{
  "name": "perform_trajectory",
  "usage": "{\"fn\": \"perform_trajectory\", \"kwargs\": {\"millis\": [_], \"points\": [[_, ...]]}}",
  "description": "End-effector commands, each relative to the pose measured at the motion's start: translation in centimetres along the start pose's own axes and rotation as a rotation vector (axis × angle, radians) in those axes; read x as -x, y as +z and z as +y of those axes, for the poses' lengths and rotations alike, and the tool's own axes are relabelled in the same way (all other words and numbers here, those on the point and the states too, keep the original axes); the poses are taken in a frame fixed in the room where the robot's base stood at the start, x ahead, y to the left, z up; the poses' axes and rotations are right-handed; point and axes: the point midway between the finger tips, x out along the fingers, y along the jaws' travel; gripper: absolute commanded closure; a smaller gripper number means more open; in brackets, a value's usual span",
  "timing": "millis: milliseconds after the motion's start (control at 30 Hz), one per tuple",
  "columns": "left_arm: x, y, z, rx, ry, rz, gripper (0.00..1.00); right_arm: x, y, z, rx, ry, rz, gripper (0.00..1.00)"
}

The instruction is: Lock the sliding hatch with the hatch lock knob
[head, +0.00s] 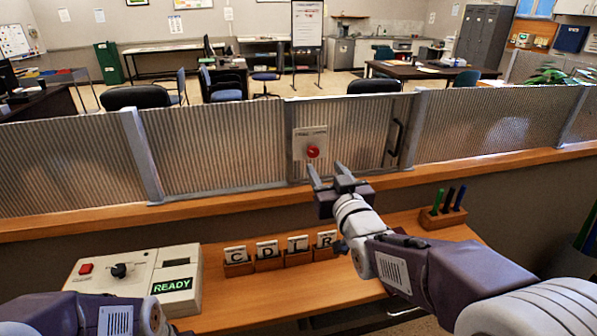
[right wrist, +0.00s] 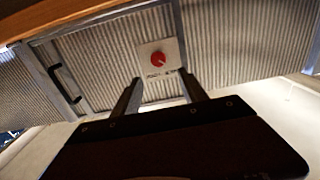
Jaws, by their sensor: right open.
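The hatch lock knob (head: 313,152) is red and sits on a pale square plate (head: 301,138) on the corrugated panel of the sliding hatch (head: 352,120). A dark upright handle (head: 396,137) is at the hatch's right side in the head view. My right gripper (head: 327,174) is open and empty, just below and in front of the knob, apart from it. In the right wrist view the knob (right wrist: 158,58) shows beyond and between the two open fingers (right wrist: 160,92). My left arm shows at the lower left of the head view; its fingers are out of frame.
A wooden ledge (head: 230,199) runs under the hatch and the corrugated partition. On the desk below stand a control box reading READY (head: 135,280), several lettered card holders (head: 268,258) and a pen block (head: 443,217).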

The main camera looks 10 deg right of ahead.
Motion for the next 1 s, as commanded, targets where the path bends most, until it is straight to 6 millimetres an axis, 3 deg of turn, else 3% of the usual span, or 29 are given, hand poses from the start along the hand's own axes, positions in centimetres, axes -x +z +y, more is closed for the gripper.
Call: {"fn": "perform_trajectory", "kwargs": {"millis": [67,267,700,1000], "points": [[-0.8,0.1,0.0,0.0,0.0,0.0,1.0,0.0,0.7,0.1,0.0,0.001,0.002,0.49],[-0.4,0.0,0.0,0.0,0.0,0.001,1.0,-0.5,0.5,0.1,0.0,0.002,-0.002,0.49],[1.3,-0.1,0.0,0.0,0.0,0.0,1.0,-8.3,0.5,0.0,0.0,0.001,-0.002,0.49],[1.3,-0.1,0.0,0.0,0.0,0.0,1.0,-9.1,0.6,0.1,0.0,0.001,-0.001,0.49]]}}
